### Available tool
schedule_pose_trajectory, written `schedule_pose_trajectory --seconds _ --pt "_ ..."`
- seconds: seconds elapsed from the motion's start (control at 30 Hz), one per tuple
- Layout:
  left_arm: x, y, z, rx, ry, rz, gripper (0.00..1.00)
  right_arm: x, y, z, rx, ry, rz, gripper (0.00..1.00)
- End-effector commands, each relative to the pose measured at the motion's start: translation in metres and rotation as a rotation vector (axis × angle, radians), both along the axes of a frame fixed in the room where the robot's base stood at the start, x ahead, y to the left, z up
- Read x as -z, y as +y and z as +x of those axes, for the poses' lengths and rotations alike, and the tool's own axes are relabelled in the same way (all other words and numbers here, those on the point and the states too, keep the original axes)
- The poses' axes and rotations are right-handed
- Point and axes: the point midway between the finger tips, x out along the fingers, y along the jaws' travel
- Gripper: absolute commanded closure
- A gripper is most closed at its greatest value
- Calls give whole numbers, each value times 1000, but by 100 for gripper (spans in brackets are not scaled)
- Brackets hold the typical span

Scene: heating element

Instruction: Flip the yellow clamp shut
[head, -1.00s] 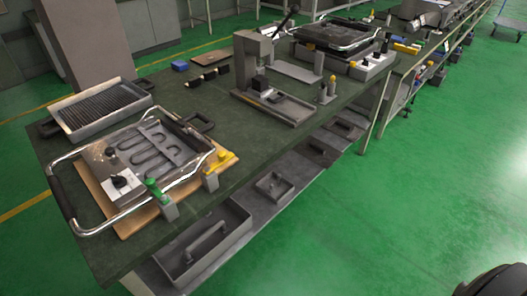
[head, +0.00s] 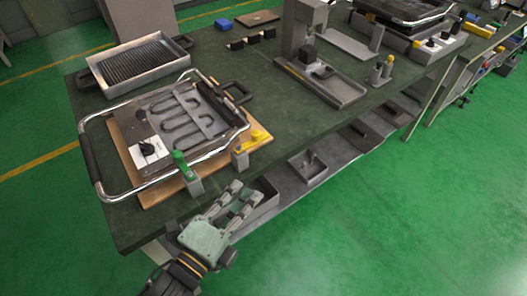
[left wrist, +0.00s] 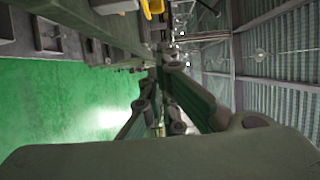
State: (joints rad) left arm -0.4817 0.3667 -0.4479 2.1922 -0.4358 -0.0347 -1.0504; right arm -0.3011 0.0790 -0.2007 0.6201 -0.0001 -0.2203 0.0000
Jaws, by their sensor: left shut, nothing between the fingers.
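The yellow clamp (head: 254,138) sits on a grey block at the front right corner of the wooden board, beside the grill with the heating element (head: 185,112). A green clamp (head: 181,162) stands to its left on a similar block. My left gripper (head: 239,194) is shut and empty, in front of the table edge and below the yellow clamp, apart from it. In the left wrist view the gripper fingers (left wrist: 170,100) show at the centre, and part of the yellow clamp (left wrist: 152,8) shows at the top edge. My right gripper is not in view.
A ribbed tray (head: 138,65) lies behind the grill. A metal stand (head: 312,60) is further right on the table (head: 270,105). Grey bins (head: 262,200) sit on the lower shelf near my left gripper. The floor in front is clear.

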Motion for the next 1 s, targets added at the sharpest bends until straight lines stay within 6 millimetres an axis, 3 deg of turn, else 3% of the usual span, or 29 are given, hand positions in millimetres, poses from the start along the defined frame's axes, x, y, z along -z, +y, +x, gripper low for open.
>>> schedule_pose_trajectory --seconds 0.17,0.57,0.8,1.0 --pt "-1 -10 17 0 -3 -2 100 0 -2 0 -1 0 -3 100" --pt "0 -52 85 0 -3 -2 100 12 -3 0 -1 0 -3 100" --pt "1 -44 115 0 -1 2 100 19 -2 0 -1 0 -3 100" --pt "0 -42 122 0 1 -1 100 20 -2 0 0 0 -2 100"
